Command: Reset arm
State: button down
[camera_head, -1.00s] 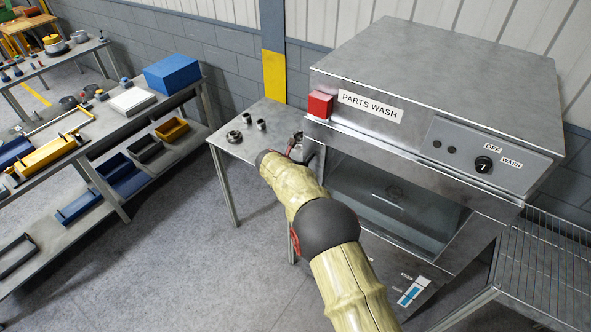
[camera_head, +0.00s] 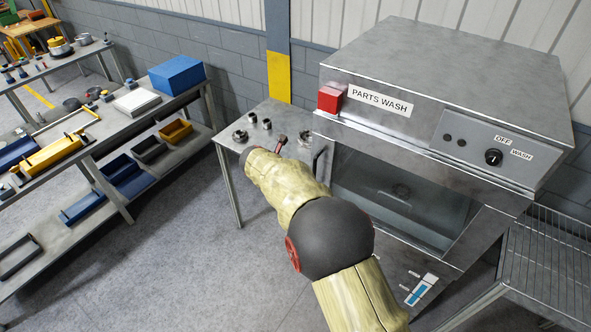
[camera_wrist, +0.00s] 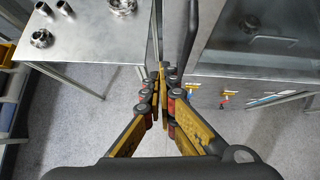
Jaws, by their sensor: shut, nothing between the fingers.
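My gripper (camera_wrist: 160,78) shows in the wrist view with its yellow and black fingers together and nothing between them. It hangs near the front left edge of the parts washer, just left of the dark door handle (camera_wrist: 190,35) and apart from it as far as I can see. In the head view my pale arm reaches toward the small metal table (camera_head: 232,142), and the arm hides most or all of the gripper. The washer (camera_head: 450,75) has its glass-fronted door (camera_head: 405,190) below the panel; the door looks closed.
Several metal parts, among them a flanged ring (camera_wrist: 41,38), lie on the small table left of the gripper. A wire rack (camera_head: 545,265) stands right of the washer. A shelf bench (camera_head: 150,165) with bins stands at the left. Open floor (camera_head: 190,275) lies between.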

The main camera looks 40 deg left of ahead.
jog(key=shift+s+r, duration=0.25)
jog(key=shift+s, duration=0.05)
